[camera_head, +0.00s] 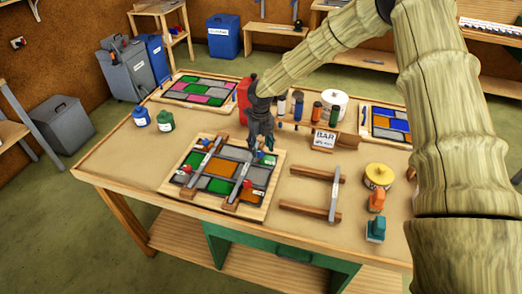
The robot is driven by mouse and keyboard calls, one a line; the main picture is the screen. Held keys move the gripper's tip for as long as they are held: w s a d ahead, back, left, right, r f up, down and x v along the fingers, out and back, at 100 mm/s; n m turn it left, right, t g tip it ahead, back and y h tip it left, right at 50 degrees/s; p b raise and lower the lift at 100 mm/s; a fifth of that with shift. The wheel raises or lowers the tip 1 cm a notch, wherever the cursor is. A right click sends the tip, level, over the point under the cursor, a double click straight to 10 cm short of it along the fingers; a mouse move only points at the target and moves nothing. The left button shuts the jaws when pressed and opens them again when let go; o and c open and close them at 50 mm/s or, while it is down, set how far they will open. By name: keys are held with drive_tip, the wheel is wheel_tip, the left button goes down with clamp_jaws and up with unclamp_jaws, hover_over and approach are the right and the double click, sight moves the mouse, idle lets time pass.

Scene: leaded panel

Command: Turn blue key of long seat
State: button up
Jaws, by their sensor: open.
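A leaded panel (217,186) of green, orange, grey and blue panes lies on a wooden board at the middle of the workbench. Wooden bars with metal strips lie across it, with small red keys (246,183) on them. My gripper (262,146) points down over the panel's far right corner, its jaws open. A small blue piece (259,155), perhaps the blue key, shows right at the fingertips. The gripper partly hides it, and I cannot tell whether they touch. I cannot make out which seat is the long one.
A wooden frame with a metal bar (333,194) lies to the right. Bottles (165,121) stand at the back left. A sign block (324,139) and several small bottles stand behind. Other glass panels (196,88) lie farther back. The bench's front left is clear.

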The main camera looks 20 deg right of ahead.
sight(261, 152)
wheel_tip(261, 152, up, 9)
drive_tip(key=shift+r, duration=0.2)
drive_tip(key=shift+d, duration=0.1)
idle(0.5)
